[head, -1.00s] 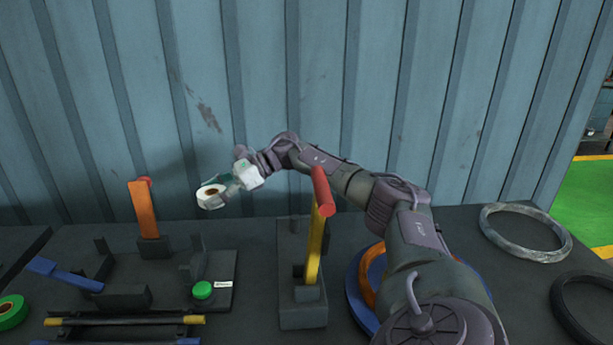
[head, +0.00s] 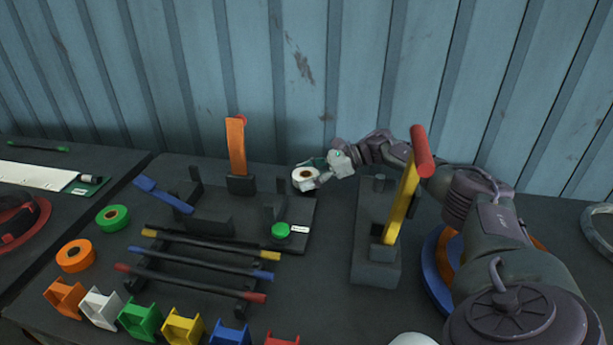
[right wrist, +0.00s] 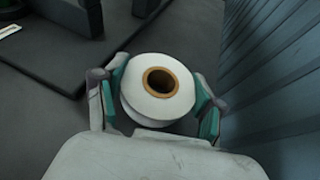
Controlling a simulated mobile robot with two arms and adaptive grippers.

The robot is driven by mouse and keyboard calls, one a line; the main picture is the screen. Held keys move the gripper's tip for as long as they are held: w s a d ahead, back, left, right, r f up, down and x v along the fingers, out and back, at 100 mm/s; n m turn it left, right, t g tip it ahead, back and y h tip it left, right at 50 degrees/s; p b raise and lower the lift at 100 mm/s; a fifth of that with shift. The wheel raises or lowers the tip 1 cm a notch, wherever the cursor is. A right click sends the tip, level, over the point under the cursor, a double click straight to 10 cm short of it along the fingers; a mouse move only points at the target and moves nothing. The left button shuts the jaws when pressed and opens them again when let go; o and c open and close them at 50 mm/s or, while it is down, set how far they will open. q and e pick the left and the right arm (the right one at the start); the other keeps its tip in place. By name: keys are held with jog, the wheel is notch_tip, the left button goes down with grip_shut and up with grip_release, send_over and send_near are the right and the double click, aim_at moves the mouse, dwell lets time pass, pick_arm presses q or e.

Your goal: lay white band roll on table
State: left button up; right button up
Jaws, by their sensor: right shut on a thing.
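The white band roll (head: 305,174) has a brown core and is held by my right gripper (head: 318,176), near the back of the dark table (head: 335,215). In the right wrist view, the white roll (right wrist: 158,95) sits between the two teal-padded fingers of my right gripper (right wrist: 158,100), which touch its sides. Its open core faces the camera. I cannot tell whether the roll touches the table or hangs just above it. My left gripper is not in view.
A black fixture with an orange lever (head: 237,148) and green knob (head: 281,230) stands left of the roll. A yellow lever (head: 401,205) with a red grip stands to the right. Green (head: 113,218) and orange rolls (head: 76,256) lie at left. Colored rods and holders fill the front.

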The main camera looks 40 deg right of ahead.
aim_at(317, 173)
jog(key=shift+f, duration=0.35)
jog(key=shift+f+b, duration=0.1)
jog(key=shift+b, duration=0.2)
jog(key=o, duration=1.2)
jog(key=shift+c, duration=0.2)
jog(key=shift+r+p, duration=0.2)
jog(key=shift+p, duration=0.1)
jog(key=shift+s+d, duration=0.15)
jog(key=shift+d, duration=0.15)
jog(key=b+v, duration=0.1)
jog(key=v, duration=0.4)
jog(key=shift+s+d+r+b, duration=0.1)
jog(key=shift+s+d+b, duration=0.15)
jog(key=shift+b, duration=0.15)
jog(key=shift+s+d+r, duration=0.3)
jog(key=shift+d+r, duration=0.1)
